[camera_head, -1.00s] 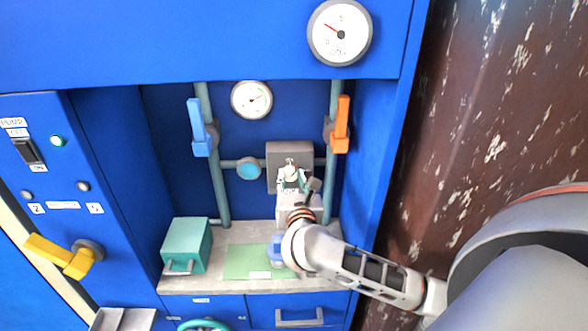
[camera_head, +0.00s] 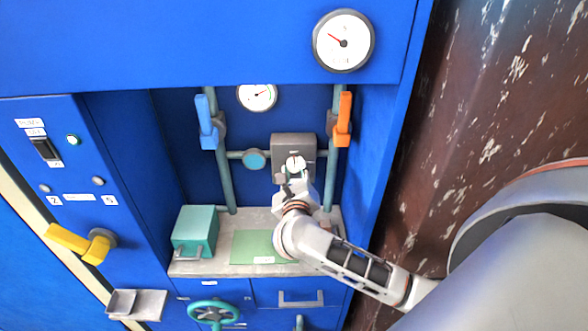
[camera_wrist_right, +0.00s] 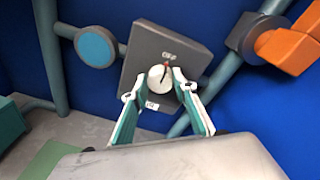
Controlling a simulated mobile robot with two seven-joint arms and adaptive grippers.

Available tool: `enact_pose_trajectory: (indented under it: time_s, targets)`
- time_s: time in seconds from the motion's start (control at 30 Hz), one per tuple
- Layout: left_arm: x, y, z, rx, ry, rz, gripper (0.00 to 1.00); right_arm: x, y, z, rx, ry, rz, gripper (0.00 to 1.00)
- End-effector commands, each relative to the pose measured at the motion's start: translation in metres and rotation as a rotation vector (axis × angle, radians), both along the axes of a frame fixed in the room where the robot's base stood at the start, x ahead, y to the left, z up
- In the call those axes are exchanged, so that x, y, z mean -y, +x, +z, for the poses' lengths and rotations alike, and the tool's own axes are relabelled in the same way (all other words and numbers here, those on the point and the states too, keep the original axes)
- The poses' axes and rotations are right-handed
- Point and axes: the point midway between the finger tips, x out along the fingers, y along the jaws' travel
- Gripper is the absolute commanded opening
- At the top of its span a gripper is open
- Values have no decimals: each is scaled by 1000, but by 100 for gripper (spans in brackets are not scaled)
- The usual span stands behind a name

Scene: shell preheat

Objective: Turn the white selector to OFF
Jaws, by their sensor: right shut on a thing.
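The white selector (camera_wrist_right: 159,79) is a round knob on a grey box (camera_head: 284,143) mounted on the pipe at the back of the alcove. In the right wrist view a dark pointer line on it runs up towards the upper label, which looks like OFF; a second label (camera_wrist_right: 152,106) sits below. The knob also shows in the head view (camera_head: 295,163). My right gripper (camera_wrist_right: 161,82) reaches the knob from the front, one finger on each side, and is shut on it. My left gripper is not in view.
A blue lever (camera_head: 207,122) and an orange lever (camera_head: 344,118) flank the box on upright pipes. A teal box (camera_head: 195,232) and a green mat (camera_head: 258,246) lie on the grey shelf below. A yellow handle (camera_head: 78,243) sticks out at left.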

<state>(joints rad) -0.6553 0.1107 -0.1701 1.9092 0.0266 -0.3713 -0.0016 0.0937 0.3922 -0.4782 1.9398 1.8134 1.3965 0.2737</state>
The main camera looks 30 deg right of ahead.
Motion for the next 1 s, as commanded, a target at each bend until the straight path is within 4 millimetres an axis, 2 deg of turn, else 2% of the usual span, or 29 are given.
enact_pose_trajectory:
  time_s: [0.57, 0.6, 0.63, 1.0]
  targets:
    - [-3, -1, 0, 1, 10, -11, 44, 0, 0, -1, -18, -24, -1, 6]
    - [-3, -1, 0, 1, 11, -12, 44, 0, 0, -1, -18, -24, -1, 38]
    - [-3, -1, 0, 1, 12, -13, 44, 0, 0, -1, -18, -25, 0, 44]
    - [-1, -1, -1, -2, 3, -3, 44, -1, -1, 0, -16, -23, 0, 44]
